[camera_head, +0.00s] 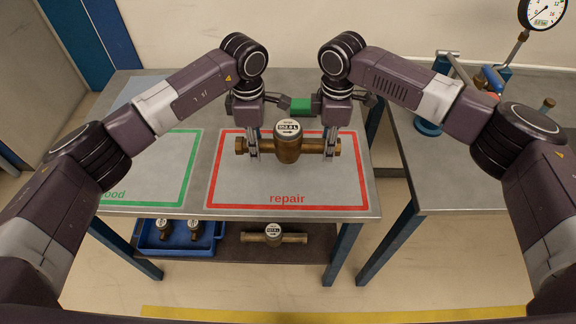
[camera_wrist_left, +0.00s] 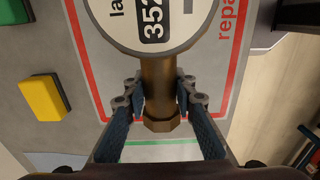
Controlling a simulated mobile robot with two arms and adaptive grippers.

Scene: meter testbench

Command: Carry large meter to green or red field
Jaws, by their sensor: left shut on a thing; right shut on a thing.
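The large meter (camera_head: 288,148) is a brass body with a round white dial and a pipe stub on each side. It is upright over the back part of the red-framed "repair" field (camera_head: 235,190); I cannot tell whether it touches the surface. My left gripper (camera_head: 253,149) is shut on its left pipe end, and my right gripper (camera_head: 330,149) on its right pipe end. In the left wrist view, the fingers of my left gripper (camera_wrist_left: 160,100) flank the brass pipe. The green-framed "good" field (camera_head: 150,195) lies to the left, partly hidden by my left arm.
A green block (camera_head: 301,106) shows behind the meter, and a yellow block (camera_wrist_left: 45,98) in the left wrist view. A lower shelf holds a blue tray (camera_head: 178,248) with small meters and another brass meter (camera_head: 273,236). A second table (camera_head: 460,190) with a gauge stands right.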

